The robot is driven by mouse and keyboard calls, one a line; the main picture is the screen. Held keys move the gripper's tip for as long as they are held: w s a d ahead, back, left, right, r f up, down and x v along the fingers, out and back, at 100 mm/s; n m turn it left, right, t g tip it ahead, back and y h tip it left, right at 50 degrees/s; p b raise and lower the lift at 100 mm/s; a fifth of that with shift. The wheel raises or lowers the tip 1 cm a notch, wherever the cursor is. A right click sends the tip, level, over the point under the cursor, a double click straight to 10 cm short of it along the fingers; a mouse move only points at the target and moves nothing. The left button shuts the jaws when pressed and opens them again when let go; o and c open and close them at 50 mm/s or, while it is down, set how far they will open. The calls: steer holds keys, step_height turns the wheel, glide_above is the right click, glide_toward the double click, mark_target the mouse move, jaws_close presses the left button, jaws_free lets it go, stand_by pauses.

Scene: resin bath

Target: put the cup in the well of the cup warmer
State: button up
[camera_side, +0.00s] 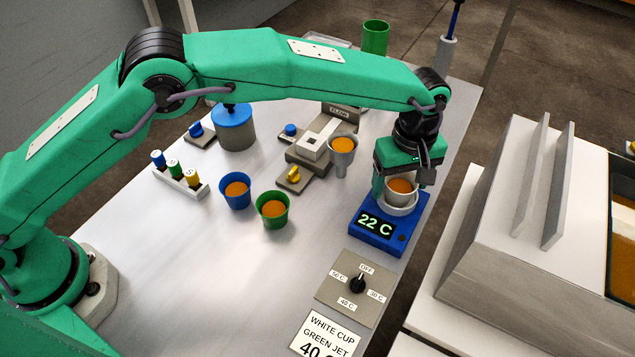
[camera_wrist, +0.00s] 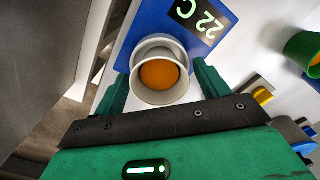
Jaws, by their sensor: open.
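The white cup (camera_side: 398,197) holds orange resin and stands upright at the pale round well (camera_side: 402,209) of the blue cup warmer (camera_side: 378,238). In the wrist view the cup (camera_wrist: 160,97) shows inside the well's ring (camera_wrist: 158,39); how deep it sits is hard to tell. The warmer's display reads 22 C. My gripper (camera_side: 404,180) is open, its fingers on either side of the cup. In the wrist view the fingers of my gripper (camera_wrist: 160,85) flank the cup, with a small gap visible at the right finger.
A dial plate (camera_side: 345,289) and a label card (camera_side: 325,337) reading WHITE CUP, GREEN JET, 40 lie in front. Blue (camera_side: 236,194) and green (camera_side: 272,216) cups with orange contents, and a grey funnel (camera_side: 342,160), stand left. The table between the green cup and dial is clear.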

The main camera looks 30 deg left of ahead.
step_height(320, 180, up, 12)
stand_by(0.7)
steer(key=shift+r, duration=0.1)
stand_by(0.3)
steer(key=s+a+r+m+t, duration=0.15)
steer(key=a+r, duration=0.25)
steer(key=a, duration=0.4)
steer(key=s+a+r+m+h, duration=0.1)
steer(key=s+a+r, duration=0.1)
steer(key=a+r, duration=0.45)
steer(key=s+a+r+m+t, duration=0.1)
steer(key=a+r+m, duration=0.15)
steer(key=a, duration=0.65)
steer(key=s+a+f+m+t, duration=0.1)
steer(key=s+a+f+m, duration=0.1)
steer(key=s+a, duration=0.6)
steer(key=s+a+f+m+t+y, duration=0.1)
steer(key=s+a+f, duration=0.3)
steer(key=s+a, duration=0.5)
steer(key=s+m+t, duration=0.1)
steer(key=s, duration=0.2)
steer(key=shift+a, duration=0.2)
